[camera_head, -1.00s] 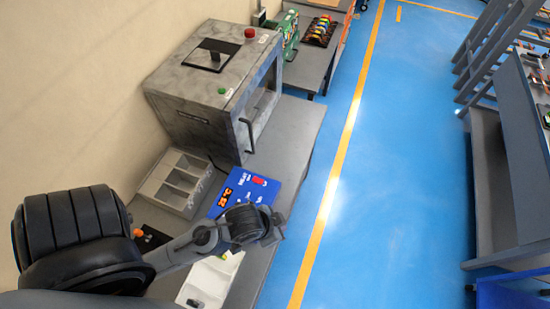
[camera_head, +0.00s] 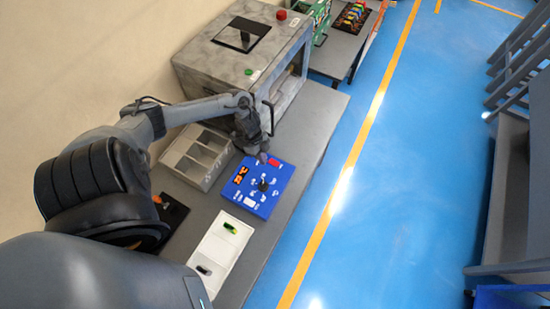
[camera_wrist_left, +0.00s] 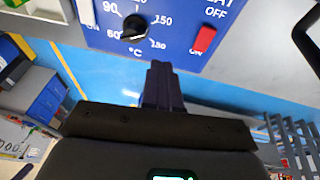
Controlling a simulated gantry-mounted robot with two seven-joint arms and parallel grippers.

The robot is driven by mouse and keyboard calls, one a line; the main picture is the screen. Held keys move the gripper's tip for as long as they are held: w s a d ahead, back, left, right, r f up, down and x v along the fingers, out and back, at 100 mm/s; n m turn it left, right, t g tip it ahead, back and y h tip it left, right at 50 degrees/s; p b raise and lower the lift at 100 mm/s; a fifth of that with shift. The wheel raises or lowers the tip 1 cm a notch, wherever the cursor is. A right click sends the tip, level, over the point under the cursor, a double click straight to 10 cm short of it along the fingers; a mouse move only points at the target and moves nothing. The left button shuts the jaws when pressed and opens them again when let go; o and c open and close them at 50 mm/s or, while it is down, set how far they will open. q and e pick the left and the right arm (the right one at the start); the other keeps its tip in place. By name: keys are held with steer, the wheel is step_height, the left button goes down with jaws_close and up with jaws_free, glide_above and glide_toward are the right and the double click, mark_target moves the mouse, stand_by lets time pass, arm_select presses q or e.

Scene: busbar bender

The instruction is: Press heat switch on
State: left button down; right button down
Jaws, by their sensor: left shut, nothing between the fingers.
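The blue control panel (camera_head: 262,196) lies on the grey bench in front of the oven. Its red heat switch (camera_head: 275,162) is near the top right of the panel, and the left wrist view shows the switch (camera_wrist_left: 205,40) between the OFF and ON labels. A black temperature knob (camera_wrist_left: 134,28) is left of it there. My left gripper (camera_head: 262,155) is over the panel's top edge, just left of the switch. In the left wrist view its shut, empty fingers (camera_wrist_left: 163,72) appear below and left of the switch, apart from it. My right gripper is not in view.
The grey oven (camera_head: 243,60) with its door handle stands behind the panel. A divided bin (camera_head: 196,157) is left of the panel. A white tray (camera_head: 224,247) with small green and dark items is in front. The bench to the right is clear.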

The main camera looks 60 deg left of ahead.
arm_select(q)
steer(key=w+a+r+t, duration=0.1)
steer(key=w+a+r, duration=0.2)
steer(key=w+r, duration=0.1)
steer(key=shift+w+a+r+y, duration=0.25)
steer(key=shift+w+r+y, duration=0.05)
steer(key=shift+w+r, duration=0.05)
steer(key=shift+s, duration=0.1)
steer(key=shift+s+a+r, duration=0.1)
steer(key=shift+s+a, duration=0.25)
steer(key=shift+a, duration=0.3)
